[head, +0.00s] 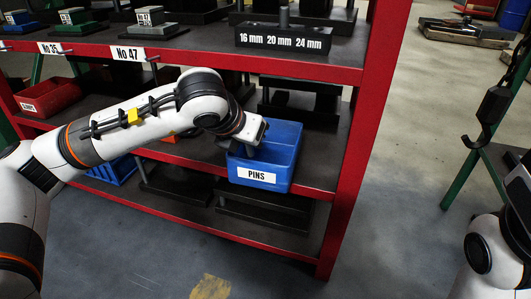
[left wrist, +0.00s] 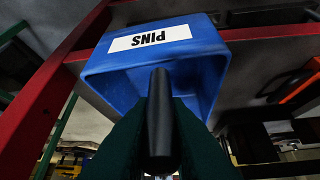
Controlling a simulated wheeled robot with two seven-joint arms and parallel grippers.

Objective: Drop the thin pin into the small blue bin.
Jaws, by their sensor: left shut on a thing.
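The small blue bin (head: 280,168), labelled PINS, stands on the middle shelf at its front edge, near the red post. It also shows in the left wrist view (left wrist: 210,50), its label upside down. My left gripper (head: 246,149) is at the bin's left side, its tip at the open top. In the left wrist view the dark fingers (left wrist: 160,125) are shut on a dark thin pin (left wrist: 160,100), which points toward the bin's opening. The pin cannot be made out in the head view. Only part of my right arm shows at the lower right; its gripper is not visible.
A red post (head: 358,150) stands right of the bin. A red bin (head: 48,97) sits far left. A hook (head: 490,110) hangs at right.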

